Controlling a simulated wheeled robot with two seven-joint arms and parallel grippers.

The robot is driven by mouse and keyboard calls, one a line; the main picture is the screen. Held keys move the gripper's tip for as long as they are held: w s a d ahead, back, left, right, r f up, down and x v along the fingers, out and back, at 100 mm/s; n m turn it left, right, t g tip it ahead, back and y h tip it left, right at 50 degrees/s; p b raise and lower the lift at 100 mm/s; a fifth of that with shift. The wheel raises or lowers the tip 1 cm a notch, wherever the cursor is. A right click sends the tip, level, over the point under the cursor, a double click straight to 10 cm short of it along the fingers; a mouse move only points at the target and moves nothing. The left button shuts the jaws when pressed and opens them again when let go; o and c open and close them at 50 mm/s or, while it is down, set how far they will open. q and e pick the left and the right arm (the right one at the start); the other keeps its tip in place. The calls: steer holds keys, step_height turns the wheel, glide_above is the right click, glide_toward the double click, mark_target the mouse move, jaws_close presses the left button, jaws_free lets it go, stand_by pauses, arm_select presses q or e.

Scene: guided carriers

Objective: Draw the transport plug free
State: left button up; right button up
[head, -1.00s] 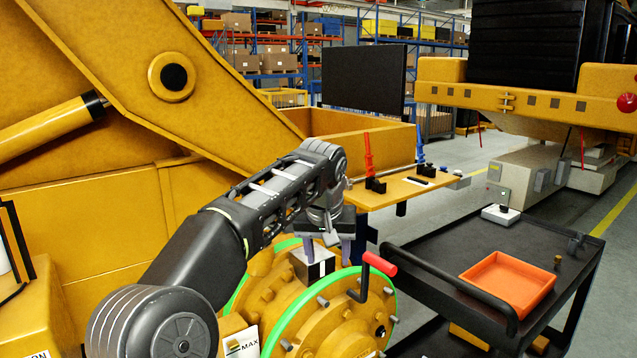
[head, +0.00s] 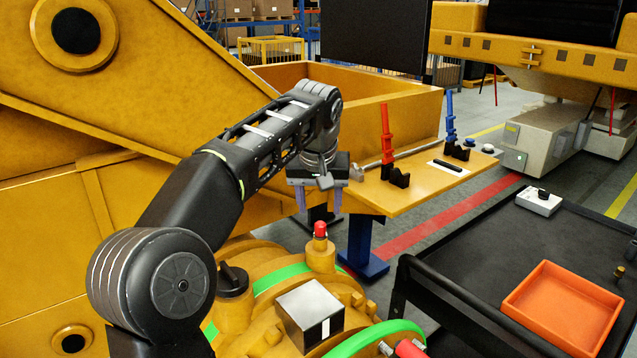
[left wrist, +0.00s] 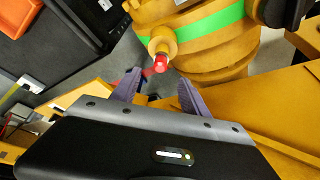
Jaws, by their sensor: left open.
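The transport plug (head: 320,229) is a small red cap on a short yellow boss on top of the yellow hub. It also shows in the left wrist view (left wrist: 160,64), sticking out from the boss. My left gripper (head: 318,203) hangs just above the plug in the head view, fingers pointing down. In the left wrist view its two purple-grey fingers (left wrist: 160,82) are spread, with the red cap near the gap between their tips. It looks empty and not closed on the plug. Whether a finger touches the cap cannot be told. My right gripper is not in view.
A silver-topped block (head: 310,305) sits on the hub close to the plug. A black knob (head: 232,280) stands left. A yellow shelf (head: 425,190) holds red and blue tools. A black cart (head: 480,265) with an orange tray (head: 565,308) stands right.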

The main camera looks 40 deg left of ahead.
mark_target(320, 223)
arm_select(q)
steer(key=shift+p+x, duration=0.55)
steer(key=shift+x, duration=3.3)
jaws_close()
